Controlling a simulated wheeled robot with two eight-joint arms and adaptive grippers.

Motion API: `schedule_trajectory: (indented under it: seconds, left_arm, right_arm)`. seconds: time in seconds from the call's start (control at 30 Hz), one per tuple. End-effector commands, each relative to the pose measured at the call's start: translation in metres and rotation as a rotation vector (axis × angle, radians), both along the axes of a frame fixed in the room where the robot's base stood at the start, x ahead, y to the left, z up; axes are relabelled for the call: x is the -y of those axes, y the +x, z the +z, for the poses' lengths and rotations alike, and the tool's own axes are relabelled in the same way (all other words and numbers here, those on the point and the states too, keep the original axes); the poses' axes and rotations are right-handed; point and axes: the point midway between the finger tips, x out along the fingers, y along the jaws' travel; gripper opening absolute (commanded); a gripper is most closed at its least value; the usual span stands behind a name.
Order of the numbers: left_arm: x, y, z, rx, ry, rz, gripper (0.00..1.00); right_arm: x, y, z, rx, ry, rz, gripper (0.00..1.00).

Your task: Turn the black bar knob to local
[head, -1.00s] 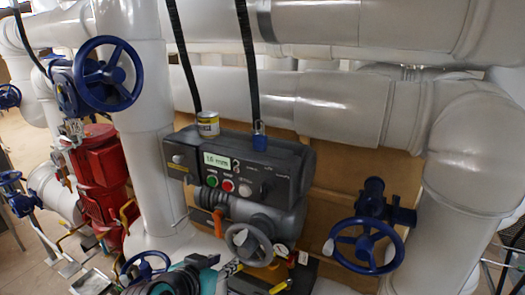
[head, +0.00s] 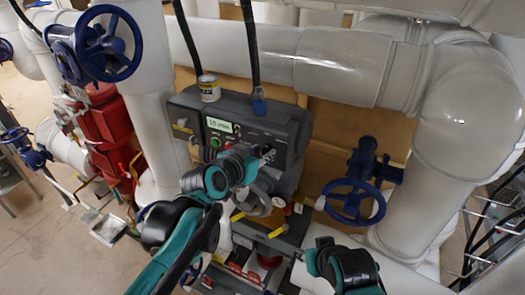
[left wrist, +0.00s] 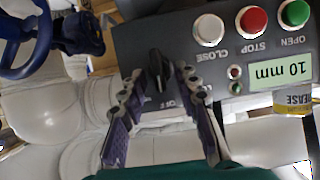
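The black bar knob (left wrist: 159,75) is on the front of the dark grey control box (head: 185,104). In the left wrist view, which is upside down, the knob lies between the two fingers of my left gripper (left wrist: 160,72). The fingers stand apart, one on each side of the knob, with small gaps showing. In the head view my left gripper (head: 264,154) is at the panel's right part and hides the knob. My right gripper is out of view.
The box carries a green display (left wrist: 280,74) reading 10 mm and red (left wrist: 253,20), green (left wrist: 295,13) and white (left wrist: 208,30) buttons. A blue handwheel (head: 352,203) is to the right, near large white pipes (head: 335,67).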

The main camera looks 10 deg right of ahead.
Motion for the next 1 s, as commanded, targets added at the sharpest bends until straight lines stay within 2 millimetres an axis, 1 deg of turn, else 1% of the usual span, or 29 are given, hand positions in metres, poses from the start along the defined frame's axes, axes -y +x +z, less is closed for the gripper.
schedule_trajectory:
  seconds: [0.13, 0.4, 0.43, 0.47, 0.5, 0.53, 1.0]
  left_arm:
    - [0.0046, 0.0072, -0.0036, 0.0, 0.0, 0.001, 0.31]
    - [0.0052, 0.008, -0.0044, 0.0, 0.0, 0.001, 0.31]
    - [0.0051, 0.0079, -0.0044, 0.0, 0.0, 0.001, 0.26]
    - [0.0052, 0.008, -0.0043, 0.0, 0.0, 0.001, 0.18]
    - [0.0052, 0.008, -0.0043, 0.0, 0.0, 0.001, 0.08]
    - [0.0052, 0.008, -0.0043, 0.0, 0.0, 0.001, 0.0]
    - [0.0051, 0.0082, -0.0043, -0.008, -0.012, 0.0, 0.0]
  right_arm:
    - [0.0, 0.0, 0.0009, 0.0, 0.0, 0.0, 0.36]
    - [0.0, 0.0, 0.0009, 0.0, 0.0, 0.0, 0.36]
    - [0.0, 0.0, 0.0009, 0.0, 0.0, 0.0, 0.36]
    - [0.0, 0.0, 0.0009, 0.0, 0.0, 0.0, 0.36]
    - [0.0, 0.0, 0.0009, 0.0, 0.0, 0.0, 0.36]
    - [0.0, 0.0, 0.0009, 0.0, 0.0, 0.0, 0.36]
    - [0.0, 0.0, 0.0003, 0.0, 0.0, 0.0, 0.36]
